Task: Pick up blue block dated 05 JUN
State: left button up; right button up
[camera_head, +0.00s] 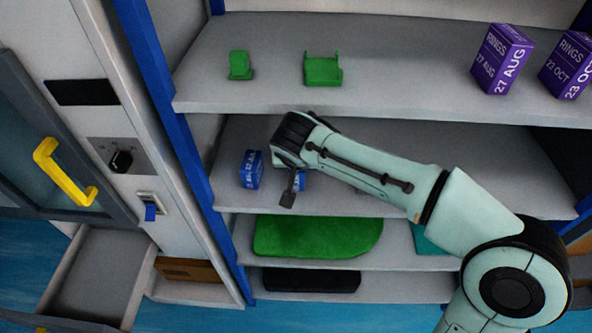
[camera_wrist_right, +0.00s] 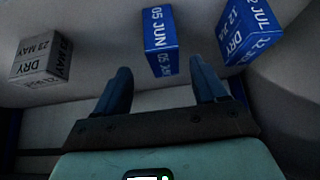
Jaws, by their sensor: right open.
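The blue block dated 05 JUN (camera_wrist_right: 158,40) is in the upper middle of the right wrist view, with white lettering. My right gripper (camera_wrist_right: 160,66) is open and empty. Its two fingers point toward this block, one low on each side, and the block lies beyond the fingertips. In the head view my right gripper (camera_head: 288,184) is at the middle shelf. My left gripper is not in view.
A blue block marked 12 JUL (camera_wrist_right: 246,32) stands close on the right, and a grey block marked 23 MAY (camera_wrist_right: 42,57) on the left. The upper shelf (camera_head: 400,80) above my arm holds green holders (camera_head: 323,70) and purple boxes (camera_head: 502,58). A blue post (camera_head: 180,130) bounds the left.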

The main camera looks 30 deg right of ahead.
aim_at(299, 185)
jog(key=x, duration=0.7)
jog(key=shift+w, duration=0.4)
jog(key=c, duration=1.2)
